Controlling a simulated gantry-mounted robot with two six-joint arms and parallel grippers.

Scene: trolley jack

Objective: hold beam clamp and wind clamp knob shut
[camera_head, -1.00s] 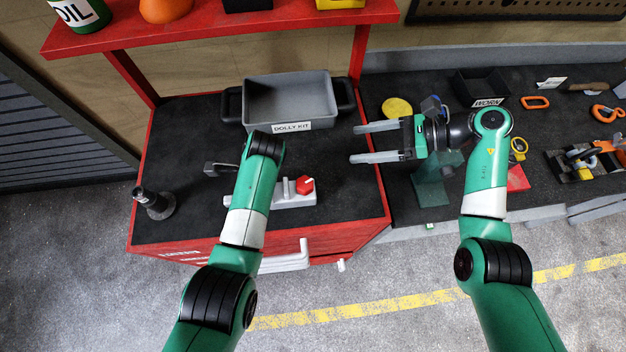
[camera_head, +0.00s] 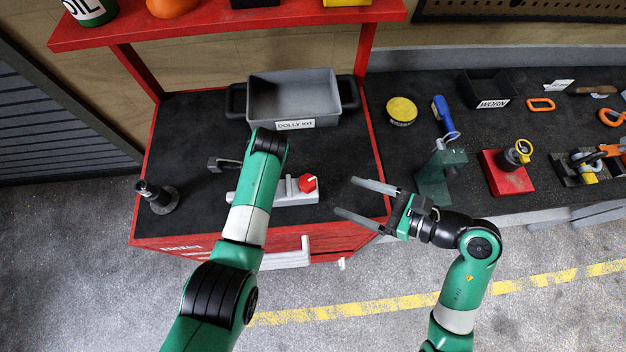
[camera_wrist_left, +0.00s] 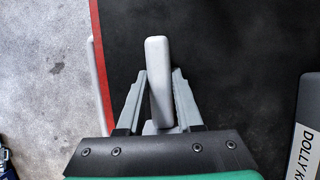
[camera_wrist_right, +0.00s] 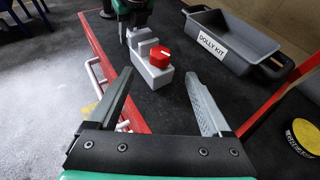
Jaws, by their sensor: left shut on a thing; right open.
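The beam clamp (camera_head: 292,194) is a pale grey body lying on the black top of the red cabinet, with a red knob (camera_head: 308,183) at its right end. My left gripper (camera_wrist_left: 160,85) is shut on the clamp's pale grey bar (camera_wrist_left: 157,60) in the left wrist view; in the head view my left arm hides most of this grip. My right gripper (camera_head: 347,197) is open and empty, to the right of the knob and apart from it. In the right wrist view the knob (camera_wrist_right: 160,56) and clamp body (camera_wrist_right: 153,72) lie ahead, between the open fingers.
A grey DOLLY KIT tray (camera_head: 292,97) stands behind the clamp. A black post (camera_head: 157,196) stands at the cabinet's left. A green stand (camera_head: 437,178), yellow disc (camera_head: 401,110) and red block (camera_head: 506,172) are on the right bench. The cabinet top right of the knob is clear.

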